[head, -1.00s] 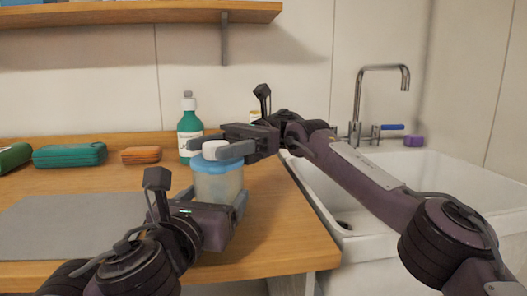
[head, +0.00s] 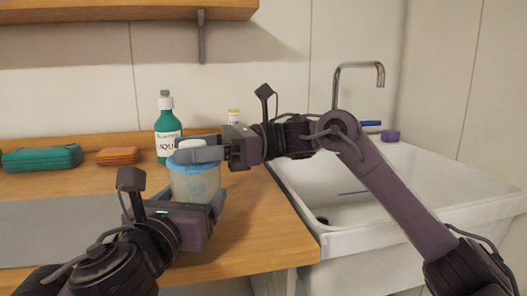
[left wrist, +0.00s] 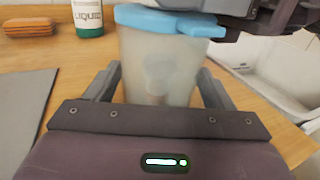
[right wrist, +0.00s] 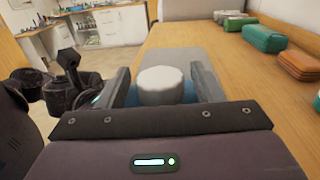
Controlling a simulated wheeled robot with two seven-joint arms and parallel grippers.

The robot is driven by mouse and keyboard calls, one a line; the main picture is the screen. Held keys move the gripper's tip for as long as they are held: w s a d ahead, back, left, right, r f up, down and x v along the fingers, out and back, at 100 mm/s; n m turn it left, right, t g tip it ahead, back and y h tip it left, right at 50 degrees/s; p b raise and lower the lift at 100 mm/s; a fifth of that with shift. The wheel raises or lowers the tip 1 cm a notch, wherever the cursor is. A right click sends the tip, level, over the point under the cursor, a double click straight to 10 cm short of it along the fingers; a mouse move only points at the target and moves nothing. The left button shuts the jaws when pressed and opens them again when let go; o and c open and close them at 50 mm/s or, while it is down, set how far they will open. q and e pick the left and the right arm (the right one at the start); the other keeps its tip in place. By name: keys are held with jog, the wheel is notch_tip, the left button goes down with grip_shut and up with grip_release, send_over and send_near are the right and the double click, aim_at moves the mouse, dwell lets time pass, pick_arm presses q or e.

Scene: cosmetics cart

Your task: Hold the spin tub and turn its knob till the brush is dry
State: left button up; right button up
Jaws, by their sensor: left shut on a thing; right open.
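The spin tub (head: 195,184) is a cloudy clear tub with a blue lid and a white knob on top. It stands upright near the counter's right edge. My left gripper (head: 196,200) is shut on the tub's body from the front; the left wrist view shows a finger on each side of the tub (left wrist: 158,70). My right gripper (head: 196,150) is at lid height with its fingers apart on either side of the white knob (right wrist: 162,85). In the right wrist view the fingers look clear of the knob. A vague shape shows inside the tub; I cannot make out the brush.
A green liquid bottle (head: 167,130) stands behind the tub. An orange sponge (head: 118,156) and a green case (head: 42,158) lie at the back left. A grey mat (head: 60,230) covers the left counter. The white sink (head: 400,185) is at the right.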

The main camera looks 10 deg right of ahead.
jog(key=m+t, duration=0.2)
jog(key=t, duration=0.1)
jog(key=shift+m+t, duration=0.3)
jog(key=shift+t, duration=0.1)
jog(key=shift+d+m+t, duration=0.3)
jog(key=shift+d+t, duration=0.05)
jog(key=shift+t, duration=0.25)
jog(key=s+d, duration=0.2)
jog(key=d, duration=1)
jog(key=s+n+t+h, duration=0.1)
jog(key=n+t, duration=0.1)
jog(key=n, duration=0.8)
jog(key=s+a+n+t+h, duration=0.1)
jog(key=s+n+t, duration=0.1)
jog(key=n, duration=0.9)
jog(key=s+a+n+t+h, duration=0.1)
jog(key=n+t, duration=0.1)
jog(key=n, duration=0.8)
jog(key=shift+s+a+r+n, duration=0.2)
jog(key=shift+r+n, duration=0.05)
jog(key=shift+n, duration=0.05)
